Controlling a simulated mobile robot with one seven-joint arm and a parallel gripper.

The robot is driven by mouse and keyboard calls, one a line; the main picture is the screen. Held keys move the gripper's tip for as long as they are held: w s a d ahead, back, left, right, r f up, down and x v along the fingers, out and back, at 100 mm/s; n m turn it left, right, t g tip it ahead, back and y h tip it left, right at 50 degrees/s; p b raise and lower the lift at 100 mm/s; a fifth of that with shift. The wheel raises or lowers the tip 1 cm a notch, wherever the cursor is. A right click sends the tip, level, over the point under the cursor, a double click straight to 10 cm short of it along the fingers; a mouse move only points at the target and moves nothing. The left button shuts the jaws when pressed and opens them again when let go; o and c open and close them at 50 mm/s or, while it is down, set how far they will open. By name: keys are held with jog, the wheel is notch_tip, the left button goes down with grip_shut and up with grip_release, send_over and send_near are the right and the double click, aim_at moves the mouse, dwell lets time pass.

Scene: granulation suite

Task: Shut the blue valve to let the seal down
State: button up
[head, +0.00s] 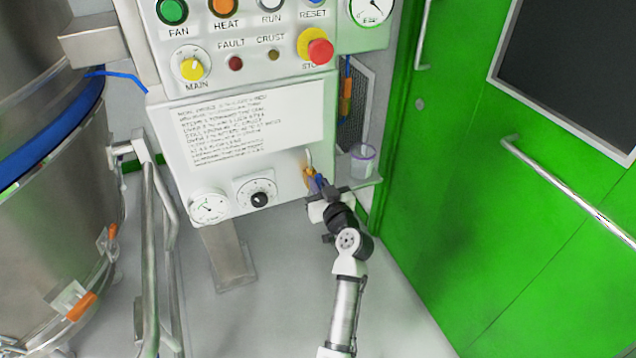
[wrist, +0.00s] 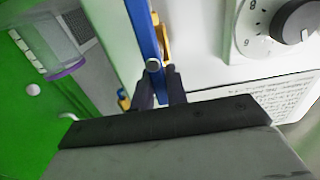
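The blue valve has a long blue lever (wrist: 143,30) on a brass-coloured body (wrist: 163,42). In the head view the lever (head: 319,183) shows at the lower right of the white control panel, with the brass body (head: 309,175) just above it. My gripper (wrist: 160,82) has its two dark fingers close together, one on each side of the lever, and looks shut on it. In the head view my gripper (head: 325,192) partly hides the lever. The seal's parts are not clearly identifiable.
A clear cup with a purple rim (head: 363,160) stands on a small shelf right of the valve. A black dial (head: 260,198) and a gauge (head: 209,207) lie left of it. A green door (head: 480,180) is at right, a steel vessel (head: 60,210) with rails at left.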

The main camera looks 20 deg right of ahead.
grip_shut()
jog(key=m, duration=0.3)
jog(key=shift+d+f+m+b, duration=0.1)
jog(key=shift+d+m+b, duration=0.3)
jog(key=shift+d+f+m+p, duration=0.35)
jog(key=shift+f+m+p, duration=0.1)
jog(key=shift+m, duration=1.9)
jog(key=shift+d+f+m+p, duration=0.3)
jog(key=shift+f+m+p, duration=0.15)
jog(key=shift+m, duration=1.95)
jog(key=shift+d+f+m+p, duration=0.35)
jog(key=shift+f+m+p, duration=0.1)
jog(key=shift+m, duration=1.9)
